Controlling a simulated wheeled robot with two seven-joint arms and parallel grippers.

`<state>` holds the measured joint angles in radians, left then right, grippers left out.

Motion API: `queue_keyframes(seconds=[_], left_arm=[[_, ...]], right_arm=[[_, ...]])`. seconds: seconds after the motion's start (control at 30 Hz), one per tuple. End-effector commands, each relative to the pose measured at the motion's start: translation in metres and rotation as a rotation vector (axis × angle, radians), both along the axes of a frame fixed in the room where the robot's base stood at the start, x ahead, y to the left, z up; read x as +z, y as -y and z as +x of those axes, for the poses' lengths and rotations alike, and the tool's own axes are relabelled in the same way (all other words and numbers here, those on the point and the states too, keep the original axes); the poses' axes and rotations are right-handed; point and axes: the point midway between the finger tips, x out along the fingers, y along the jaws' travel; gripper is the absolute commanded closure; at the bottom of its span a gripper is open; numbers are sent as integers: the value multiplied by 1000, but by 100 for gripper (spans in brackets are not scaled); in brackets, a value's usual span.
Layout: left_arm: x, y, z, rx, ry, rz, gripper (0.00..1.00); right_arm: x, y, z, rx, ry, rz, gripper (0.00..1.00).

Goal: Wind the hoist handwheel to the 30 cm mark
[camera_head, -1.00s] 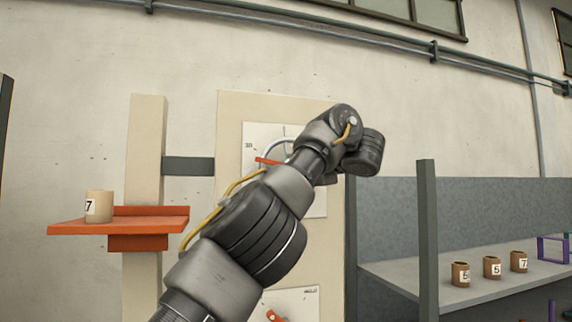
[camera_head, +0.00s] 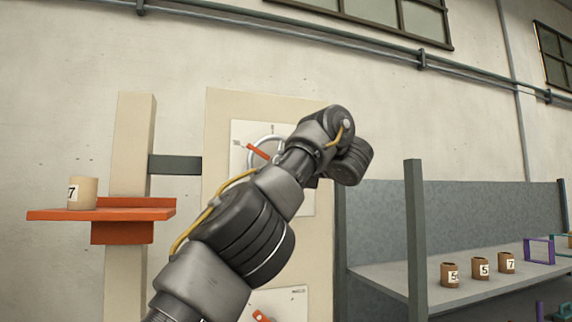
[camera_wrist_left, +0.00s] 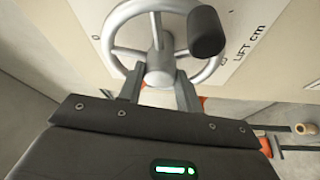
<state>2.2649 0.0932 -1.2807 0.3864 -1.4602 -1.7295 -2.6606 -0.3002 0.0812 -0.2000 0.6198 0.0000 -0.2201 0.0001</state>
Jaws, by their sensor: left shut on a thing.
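The hoist handwheel (camera_head: 266,142) is a grey ring on a white dial plate (camera_head: 301,205), partly hidden by my left arm in the head view. A red pointer (camera_head: 258,152) slants up and left toward a small mark at the dial's left, too small to read surely. In the left wrist view the wheel's rim (camera_wrist_left: 112,28), spokes and black knob (camera_wrist_left: 206,31) show, with "LIFT cm" lettering beside it. My left gripper (camera_wrist_left: 159,88) is shut on the wheel's hub, a finger each side. The orange hoist platform (camera_head: 130,214) carries a tan cup (camera_head: 83,193) marked 7.
A post (camera_head: 132,130) guides the platform, joined by a dark bracket (camera_head: 175,165) to the panel. A second plate (camera_head: 285,300) with a red pointer sits below the dial. At right, a grey shelf (camera_head: 390,283) holds several brown cups and a purple frame (camera_head: 539,250).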

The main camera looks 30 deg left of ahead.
Motion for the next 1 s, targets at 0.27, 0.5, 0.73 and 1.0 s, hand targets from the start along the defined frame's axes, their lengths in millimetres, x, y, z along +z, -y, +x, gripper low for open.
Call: queue_keyframes(seconds=[0.27,0.5,0.73,1.0], left_arm=[[-1,0,1,1,-6,1,51],[0,0,0,0,-3,1,44],[-3,12,-3,-1,-1,2,44],[-8,62,-17,-3,-2,2,44]], right_arm=[[0,-2,0,-1,1,2,64],[0,-2,0,-1,0,3,64],[-7,-2,0,-1,0,3,64],[-25,-2,0,-1,0,3,64]])
